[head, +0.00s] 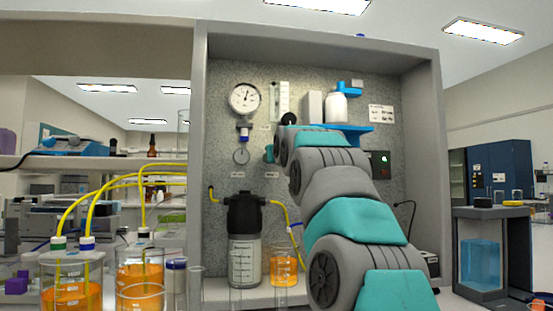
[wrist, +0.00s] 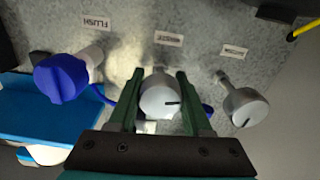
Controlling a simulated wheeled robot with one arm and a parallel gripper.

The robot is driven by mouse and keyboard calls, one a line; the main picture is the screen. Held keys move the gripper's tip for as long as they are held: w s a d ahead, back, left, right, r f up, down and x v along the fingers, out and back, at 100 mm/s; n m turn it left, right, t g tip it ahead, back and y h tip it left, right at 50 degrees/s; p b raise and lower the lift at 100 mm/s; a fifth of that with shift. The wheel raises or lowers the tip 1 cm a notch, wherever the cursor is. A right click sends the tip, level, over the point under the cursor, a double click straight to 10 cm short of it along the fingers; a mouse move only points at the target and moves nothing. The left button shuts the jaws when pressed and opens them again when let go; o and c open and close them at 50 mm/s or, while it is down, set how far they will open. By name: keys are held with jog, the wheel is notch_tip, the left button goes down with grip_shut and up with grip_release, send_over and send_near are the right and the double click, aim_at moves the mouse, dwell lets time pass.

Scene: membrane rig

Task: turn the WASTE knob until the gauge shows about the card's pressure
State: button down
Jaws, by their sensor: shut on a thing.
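In the wrist view my gripper (wrist: 159,78) has its two green fingers closed on the sides of a round grey knob (wrist: 160,100) with a dark pointer mark. A small label (wrist: 169,39), too blurred to read surely, sits by this middle knob. The round white gauge (head: 244,98) is at the panel's upper left; its needle points roughly upward, and its numbers are too small to read. A white card (head: 381,113) is at the panel's upper right, its text unreadable. In the head view my arm hides the held knob.
A blue knob (wrist: 62,78) beside the FLUSH label (wrist: 97,23) and another grey knob (wrist: 244,106) flank the held one. A blue shelf with a white bottle (head: 336,108) is on the panel. A dark-capped filter vessel (head: 245,240) and an orange-filled beaker (head: 285,267) stand below.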

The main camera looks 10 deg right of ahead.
jog(key=shift+c, duration=1.7)
grip_release()
jog(key=shift+s, duration=0.1)
jog(key=s+b, duration=0.2)
jog(key=s, duration=0.5)
jog(key=shift+s, duration=0.35)
dwell(1.1)
